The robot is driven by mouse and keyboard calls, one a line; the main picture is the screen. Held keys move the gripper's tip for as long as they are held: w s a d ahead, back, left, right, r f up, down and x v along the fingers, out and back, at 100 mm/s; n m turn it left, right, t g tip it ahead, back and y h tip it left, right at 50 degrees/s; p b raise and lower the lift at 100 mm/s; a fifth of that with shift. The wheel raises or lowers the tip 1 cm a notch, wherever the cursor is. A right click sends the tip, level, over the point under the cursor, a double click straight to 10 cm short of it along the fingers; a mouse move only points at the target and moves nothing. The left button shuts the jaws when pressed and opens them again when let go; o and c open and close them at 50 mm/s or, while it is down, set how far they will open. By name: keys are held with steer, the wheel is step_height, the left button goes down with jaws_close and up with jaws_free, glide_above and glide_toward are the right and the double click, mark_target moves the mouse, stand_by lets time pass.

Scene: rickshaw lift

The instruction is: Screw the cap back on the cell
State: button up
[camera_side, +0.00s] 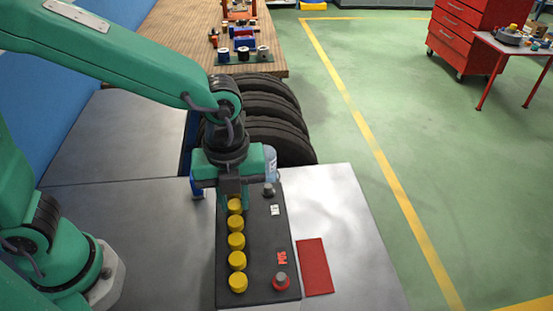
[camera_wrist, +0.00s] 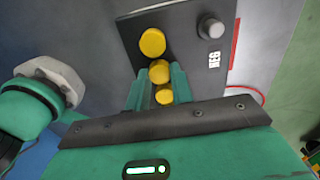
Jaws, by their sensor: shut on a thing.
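A black battery (camera_side: 261,235) lies on the metal bench with several yellow caps in a row along its left side. My gripper (camera_side: 235,203) is over the far end of the row, pointing down. In the wrist view its two green fingers (camera_wrist: 159,78) are shut on a yellow cap (camera_wrist: 160,71), one finger on each side. I cannot tell whether this cap is seated or slightly raised. Another cap (camera_wrist: 152,42) sits just above it in that view, and one (camera_wrist: 164,94) shows partly between the fingers. The cell opening is hidden.
A clear bottle (camera_side: 270,161) and black tyres (camera_side: 274,125) are behind. The bench left of the battery is clear.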

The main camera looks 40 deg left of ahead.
mark_target(234, 204)
steer(key=m, duration=0.2)
steer(key=shift+m, duration=0.3)
steer(key=o, duration=1.1)
steer(key=shift+r, duration=3.5)
steer(key=shift+a, duration=0.1)
steer(key=shift+a+r+n, duration=0.2)
steer(key=shift+a+n, duration=0.35)
steer(key=shift+n, duration=0.25)
steer(key=s+a+n+t, duration=0.1)
steer(key=a+n+t, duration=0.1)
steer(key=a+n, duration=0.4)
steer(key=s+a+r+n+t, duration=0.1)
steer(key=a+n, duration=0.5)
steer(key=n, duration=0.6)
steer(key=s+a+r+n+t, duration=0.1)
steer(key=s+a+n+t, duration=0.1)
steer(key=a+n, duration=0.4)
steer(key=shift+s+a+r+n+t, duration=0.15)
steer(key=shift+s+n, duration=0.1)
steer(key=shift+n, duration=0.7)
steer(key=shift+s+a+r+n+t, duration=0.1)
steer(key=shift+s+n+t, duration=0.1)
steer(key=shift+n, duration=0.75)
